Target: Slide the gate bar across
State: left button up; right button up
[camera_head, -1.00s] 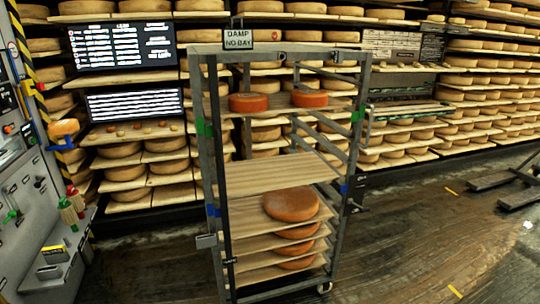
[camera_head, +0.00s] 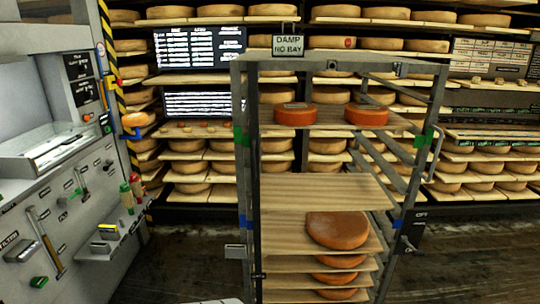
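A grey metal rack (camera_head: 247,195) stands right of centre, under a sign (camera_head: 288,46) reading "DAMP NO BAY". A dark upright bar (camera_head: 257,215) runs down its left front side, with a small label low on it that I cannot read surely; it may be the gate bar. A grey block (camera_head: 236,251) sticks out at the left post. A dark latch-like piece (camera_head: 408,244) is on the right post. The rack's front looks open between the posts.
Orange wheels (camera_head: 295,115) stand on the rack's upper shelf, and brown wheels (camera_head: 337,231) on lower boards below an empty board (camera_head: 325,191). A grey tool wall with a sink (camera_head: 45,150) is at left. Shelves of cheese fill the back. Dark floor lies between wall and rack.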

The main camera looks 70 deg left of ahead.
aim_at(252, 69)
jog(key=u, duration=0.7)
jog(key=i, duration=0.8)
jog(key=u, duration=0.9)
